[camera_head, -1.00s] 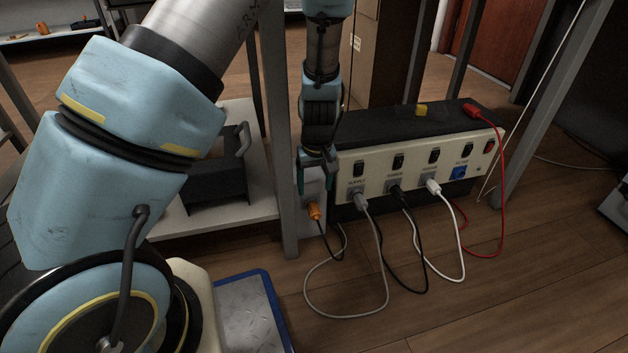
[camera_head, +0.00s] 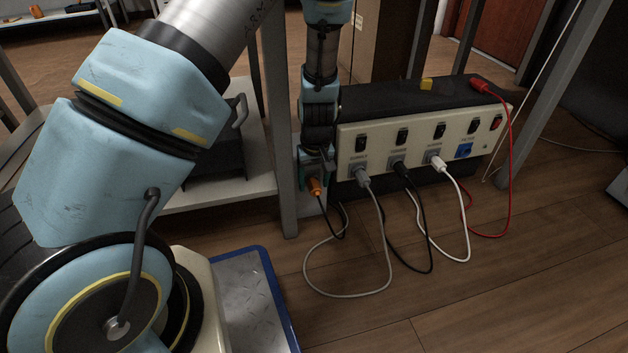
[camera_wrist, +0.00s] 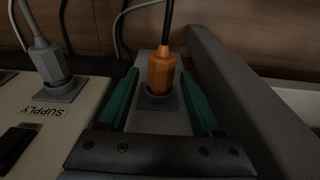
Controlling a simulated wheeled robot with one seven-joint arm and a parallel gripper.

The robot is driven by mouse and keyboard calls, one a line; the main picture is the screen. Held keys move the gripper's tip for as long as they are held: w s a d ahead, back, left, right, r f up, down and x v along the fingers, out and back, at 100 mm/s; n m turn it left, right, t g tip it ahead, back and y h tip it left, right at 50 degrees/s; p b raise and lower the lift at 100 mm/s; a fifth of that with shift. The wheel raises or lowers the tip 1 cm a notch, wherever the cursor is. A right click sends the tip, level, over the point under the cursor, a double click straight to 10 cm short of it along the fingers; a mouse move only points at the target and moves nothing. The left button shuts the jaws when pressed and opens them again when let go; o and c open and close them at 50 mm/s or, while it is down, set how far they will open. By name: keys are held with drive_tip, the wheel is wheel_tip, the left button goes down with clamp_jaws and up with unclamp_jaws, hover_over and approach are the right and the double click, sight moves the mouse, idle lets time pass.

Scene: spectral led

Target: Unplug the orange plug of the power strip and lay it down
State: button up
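The orange plug (camera_head: 315,187) sits in a socket on a grey end piece at the left end of the power strip (camera_head: 383,139). In the wrist view the orange plug (camera_wrist: 161,72) stands in its round socket, its black cord running away at the top. My gripper (camera_head: 315,184) is at the plug, pointing down. In the wrist view the green fingers of my gripper (camera_wrist: 160,92) are open, one on each side of the plug, with a visible gap on both sides.
A grey plug (camera_head: 362,176), a black plug (camera_head: 401,168) and a white plug (camera_head: 437,162) sit in the strip's front, cords looping on the floor. A grey table leg (camera_head: 284,150) stands just left of my gripper.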

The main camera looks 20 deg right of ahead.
clamp_jaws()
idle(0.8)
